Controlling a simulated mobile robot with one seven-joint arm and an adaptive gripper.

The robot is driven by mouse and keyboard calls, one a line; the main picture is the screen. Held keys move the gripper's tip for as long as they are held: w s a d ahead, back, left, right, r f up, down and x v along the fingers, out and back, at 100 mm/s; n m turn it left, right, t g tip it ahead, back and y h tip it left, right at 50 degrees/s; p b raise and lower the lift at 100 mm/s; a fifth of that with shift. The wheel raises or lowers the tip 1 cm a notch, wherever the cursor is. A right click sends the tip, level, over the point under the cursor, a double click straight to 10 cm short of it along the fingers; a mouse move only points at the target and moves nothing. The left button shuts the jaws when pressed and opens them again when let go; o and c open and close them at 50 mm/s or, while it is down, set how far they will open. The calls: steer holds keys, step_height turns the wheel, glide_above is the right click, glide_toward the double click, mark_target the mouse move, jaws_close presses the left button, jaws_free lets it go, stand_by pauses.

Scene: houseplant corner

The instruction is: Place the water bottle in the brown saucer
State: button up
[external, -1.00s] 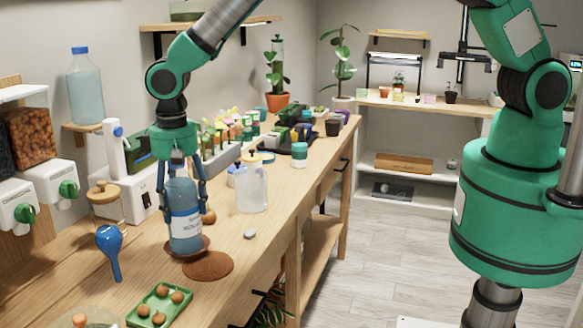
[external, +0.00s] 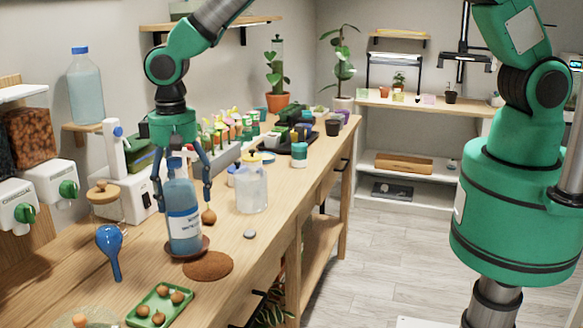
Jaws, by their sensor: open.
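The water bottle (external: 183,213) is blue and clear with a white label, and stands upright in the brown saucer (external: 203,250). The saucer's rim shows around the bottle's base on the wooden bench. My gripper (external: 184,197) is above and around the bottle. Its fingers are spread on either side, apart from the bottle's sides, and the bottle's top reaches up between them.
A brown round mat (external: 208,266) lies just in front of the saucer. A blue watering bulb (external: 110,250) and a green tray (external: 160,305) with several brown balls are nearby. A clear jug (external: 251,190) and a grey stone (external: 249,234) are to the right.

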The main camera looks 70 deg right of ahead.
mark_target(177, 160)
step_height(177, 160, up, 10)
steer(key=shift+f, duration=0.1)
stand_by(0.4)
stand_by(0.5)
steer(key=shift+d+r, duration=0.15)
steer(key=shift+r, duration=0.25)
steer(key=s+d+r+t, duration=0.1)
steer(key=s+d+r, duration=0.75)
steer(key=r, duration=0.35)
steer(key=s+d+r+t, duration=0.2)
steer(key=s+d+r, duration=0.7)
steer(key=r, duration=0.4)
steer(key=s+d+r+t, duration=0.1)
steer(key=s+d, duration=0.3)
steer(key=s, duration=0.5)
steer(key=s+d+r+n, duration=0.1)
steer(key=s+d, duration=0.4)
steer(key=s, duration=0.3)
steer(key=s+d+t, duration=0.1)
steer(key=s+d, duration=0.3)
steer(key=s, duration=0.5)
steer(key=shift+s+d+r+n+t, duration=0.3)
steer(key=shift+r+n, duration=0.1)
